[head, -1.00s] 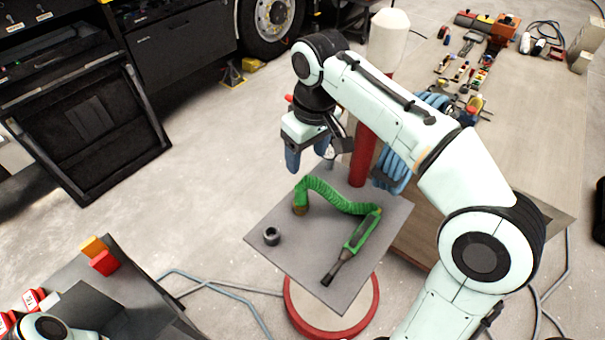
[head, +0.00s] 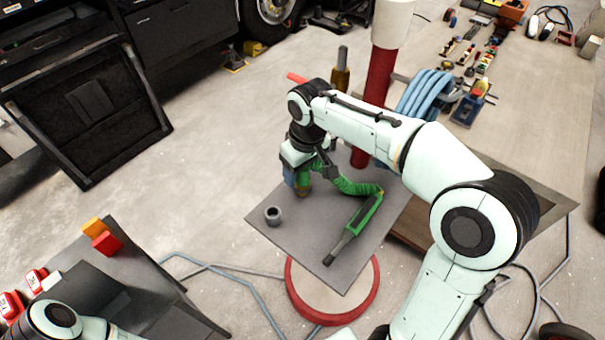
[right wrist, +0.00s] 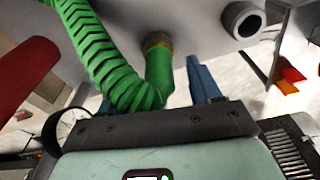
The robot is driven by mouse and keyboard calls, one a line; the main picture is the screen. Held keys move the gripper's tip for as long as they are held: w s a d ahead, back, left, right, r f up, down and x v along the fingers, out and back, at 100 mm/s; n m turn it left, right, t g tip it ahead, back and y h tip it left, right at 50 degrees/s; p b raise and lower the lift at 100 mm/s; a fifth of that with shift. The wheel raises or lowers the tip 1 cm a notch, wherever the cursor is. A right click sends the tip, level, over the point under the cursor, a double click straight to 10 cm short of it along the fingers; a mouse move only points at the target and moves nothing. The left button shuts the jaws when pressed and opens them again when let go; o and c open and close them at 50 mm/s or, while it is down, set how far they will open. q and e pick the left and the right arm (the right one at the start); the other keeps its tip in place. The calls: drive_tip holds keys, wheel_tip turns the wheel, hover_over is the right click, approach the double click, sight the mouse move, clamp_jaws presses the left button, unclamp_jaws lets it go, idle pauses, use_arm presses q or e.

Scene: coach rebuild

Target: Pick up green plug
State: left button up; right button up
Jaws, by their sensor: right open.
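The green plug, a green body with a dark tip (head: 353,228), lies on the square grey plate (head: 330,272). A green coiled cable (head: 350,186) runs from it to a brass-coloured end (head: 304,192) near the plate's far left edge. My right gripper (head: 297,180) is open at that brass-ended part of the cable. In the right wrist view the green cable end (right wrist: 160,75) stands between the blue fingers, nearer the right one; I cannot tell whether they touch it. My arm hides part of the coil. My left gripper is out of view.
A small grey ring (head: 273,215) sits on the plate's left corner. A red post (head: 378,95) with a white top and a blue coiled hose (head: 425,92) stand behind. A wooden table (head: 535,120) with tools is at right. Open floor lies left.

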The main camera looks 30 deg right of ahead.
drive_tip(key=shift+f, duration=0.4)
clamp_jaws()
drive_tip(key=shift+r, duration=0.15)
wheel_tip(320, 180, up, 9)
drive_tip(key=shift+w+r+p, duration=0.1)
drive_tip(key=shift+r+p, duration=0.1)
drive_tip(key=shift+p, duration=0.6)
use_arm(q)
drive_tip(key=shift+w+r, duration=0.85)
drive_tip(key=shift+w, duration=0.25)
use_arm(e)
wheel_tip(320, 180, up, 10)
drive_tip(key=shift+r, duration=0.2)
